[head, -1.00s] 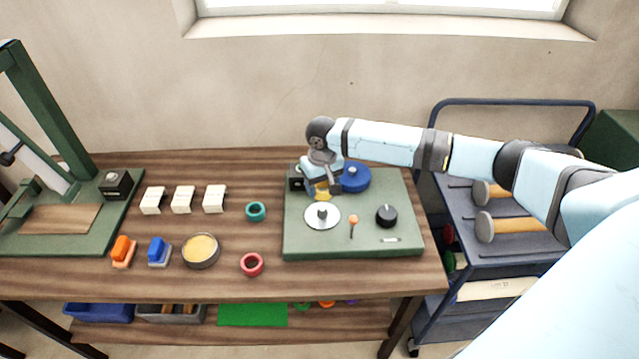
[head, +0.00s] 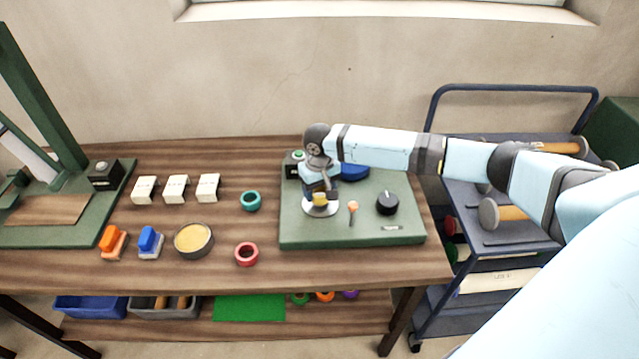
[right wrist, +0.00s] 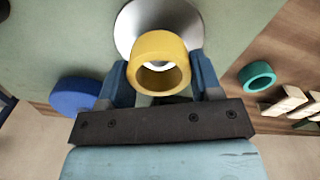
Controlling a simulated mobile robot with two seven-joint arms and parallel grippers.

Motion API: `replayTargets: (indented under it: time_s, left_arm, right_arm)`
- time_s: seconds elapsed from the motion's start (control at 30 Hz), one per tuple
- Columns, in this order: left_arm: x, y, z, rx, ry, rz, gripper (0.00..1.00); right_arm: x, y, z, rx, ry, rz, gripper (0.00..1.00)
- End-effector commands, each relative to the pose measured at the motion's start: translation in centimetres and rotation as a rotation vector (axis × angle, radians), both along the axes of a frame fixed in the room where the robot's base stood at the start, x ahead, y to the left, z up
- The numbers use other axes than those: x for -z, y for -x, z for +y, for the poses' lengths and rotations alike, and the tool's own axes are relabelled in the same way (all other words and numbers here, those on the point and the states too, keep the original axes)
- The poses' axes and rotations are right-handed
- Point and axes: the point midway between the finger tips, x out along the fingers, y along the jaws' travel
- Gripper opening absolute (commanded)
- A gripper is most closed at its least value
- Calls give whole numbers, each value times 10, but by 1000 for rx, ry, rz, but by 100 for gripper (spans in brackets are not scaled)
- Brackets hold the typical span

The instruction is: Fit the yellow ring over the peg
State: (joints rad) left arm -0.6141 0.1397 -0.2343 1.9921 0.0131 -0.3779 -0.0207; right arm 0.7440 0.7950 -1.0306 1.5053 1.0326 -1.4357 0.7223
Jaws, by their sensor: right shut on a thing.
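The yellow ring (head: 320,199) is between the fingers of my right gripper (head: 322,188). In the right wrist view the ring (right wrist: 160,48) sits gripped between the two blue fingertips (right wrist: 160,80). It is in front of the round silver disc (right wrist: 130,22), which also shows in the head view (head: 310,211). The peg on that disc is hidden behind the ring and gripper. I cannot tell whether the ring is around the peg or above it. My left gripper is not in view.
The green base (head: 350,238) also carries a black knob (head: 387,203), a small orange-tipped lever (head: 352,207) and a blue round part (head: 354,171). A teal ring (head: 250,201) and a red ring (head: 246,254) lie on the wooden table to its left.

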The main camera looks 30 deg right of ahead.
Motion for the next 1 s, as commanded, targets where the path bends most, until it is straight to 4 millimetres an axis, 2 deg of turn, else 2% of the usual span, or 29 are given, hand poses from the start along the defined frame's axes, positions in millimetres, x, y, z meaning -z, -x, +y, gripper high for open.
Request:
replayTargets:
  time_s: [0.2,1.0]
  left_arm:
    - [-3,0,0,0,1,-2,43]
    - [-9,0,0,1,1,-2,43]
  right_arm:
    - [9,0,0,0,0,1,36]
    - [17,0,0,0,-1,0,36]
